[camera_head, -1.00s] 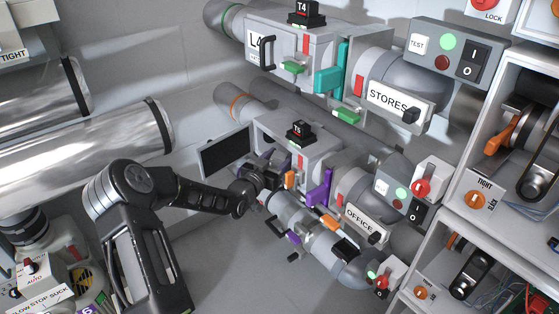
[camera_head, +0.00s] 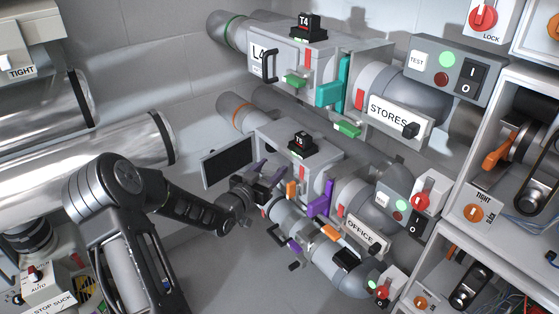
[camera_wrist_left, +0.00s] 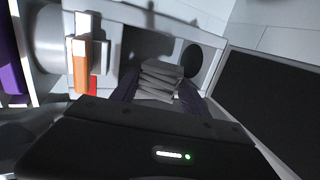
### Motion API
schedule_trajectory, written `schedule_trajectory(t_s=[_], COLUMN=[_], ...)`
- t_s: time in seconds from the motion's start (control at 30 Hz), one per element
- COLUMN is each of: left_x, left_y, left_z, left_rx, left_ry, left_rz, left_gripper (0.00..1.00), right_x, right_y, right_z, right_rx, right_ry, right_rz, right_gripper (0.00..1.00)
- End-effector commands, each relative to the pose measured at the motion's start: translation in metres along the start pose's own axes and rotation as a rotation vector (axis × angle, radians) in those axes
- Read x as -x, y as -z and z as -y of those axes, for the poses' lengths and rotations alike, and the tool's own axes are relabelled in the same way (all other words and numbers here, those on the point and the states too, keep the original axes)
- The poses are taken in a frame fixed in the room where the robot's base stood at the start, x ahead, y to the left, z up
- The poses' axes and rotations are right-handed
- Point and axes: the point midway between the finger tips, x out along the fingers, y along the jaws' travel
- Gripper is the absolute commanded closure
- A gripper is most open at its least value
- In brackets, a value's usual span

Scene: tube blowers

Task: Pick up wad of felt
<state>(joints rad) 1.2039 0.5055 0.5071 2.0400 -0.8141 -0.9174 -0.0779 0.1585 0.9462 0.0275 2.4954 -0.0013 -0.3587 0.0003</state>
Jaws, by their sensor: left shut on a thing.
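The wad of felt (camera_wrist_left: 160,82) is a grey, layered lump between the two dark fingers in the left wrist view. My left gripper (camera_wrist_left: 160,92) is shut on it, just in front of a box opening with a dark inside (camera_wrist_left: 150,45). In the head view my left gripper (camera_head: 269,176) is at the front of the T5 housing (camera_head: 300,155), beside its open door; the wad cannot be made out there. My right gripper is not in view.
The open dark door panel (camera_head: 228,158) stands left of my gripper. An orange latch (camera_wrist_left: 81,65) is at the opening's left side. The L4 housing (camera_head: 295,60) is above. Floor space is below the arm.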

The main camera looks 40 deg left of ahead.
Motion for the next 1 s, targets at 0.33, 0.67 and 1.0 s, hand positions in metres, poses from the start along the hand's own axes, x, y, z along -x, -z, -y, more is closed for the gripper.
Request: schedule_trajectory(t_s=[0.33, 0.67, 1.0], left_x=[0.094, 0.121, 0.121], left_y=[-0.004, -0.006, -0.006], left_z=[0.0, 0.0, 0.0], left_rx=[0.0, 0.001, 0.0], left_ry=[0.002, 0.0, 0.0], left_rz=[0.001, -0.001, -0.001], left_gripper=[0.86, 0.86, 0.86], right_x=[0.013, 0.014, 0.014], right_y=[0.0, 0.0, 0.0], right_z=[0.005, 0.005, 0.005], right_rx=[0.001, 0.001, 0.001], right_ry=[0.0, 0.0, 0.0], right_rz=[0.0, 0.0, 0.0], right_gripper=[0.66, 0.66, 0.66])
